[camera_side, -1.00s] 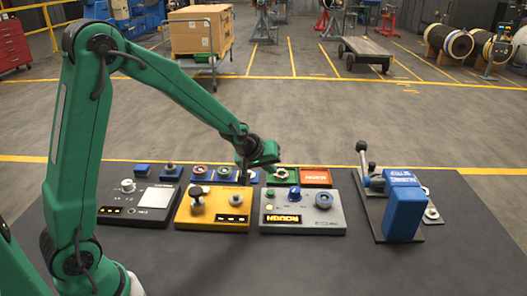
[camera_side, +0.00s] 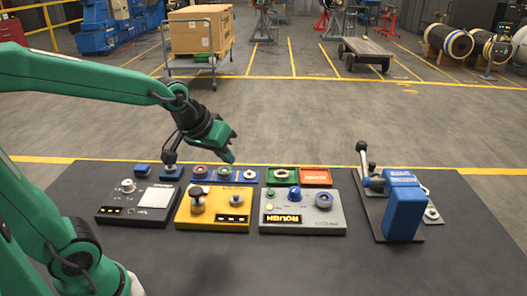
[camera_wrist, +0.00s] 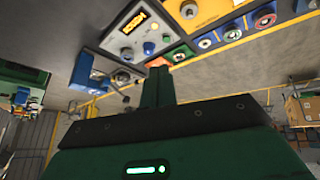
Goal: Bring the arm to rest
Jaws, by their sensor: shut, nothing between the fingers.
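My green arm reaches in from the left in the side view. My gripper (camera_side: 229,156) is shut and empty, held in the air above the back row of small parts, apart from them. In the wrist view the shut gripper (camera_wrist: 158,72) points toward the upside-down bench. In the side view a black panel (camera_side: 138,203), a yellow panel (camera_side: 213,208) and a grey panel (camera_side: 303,213) with a display stand on the dark table (camera_side: 270,265). Behind them are several small blue holders (camera_side: 225,174), a green tray (camera_side: 281,176) and an orange-red tray (camera_side: 315,175).
A blue device with a lever (camera_side: 404,207) stands on a dark plate at the right. The table's front is clear. Beyond it on the floor are a cart with a box (camera_side: 200,35), a flat trolley (camera_side: 364,50) and drums (camera_side: 448,42).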

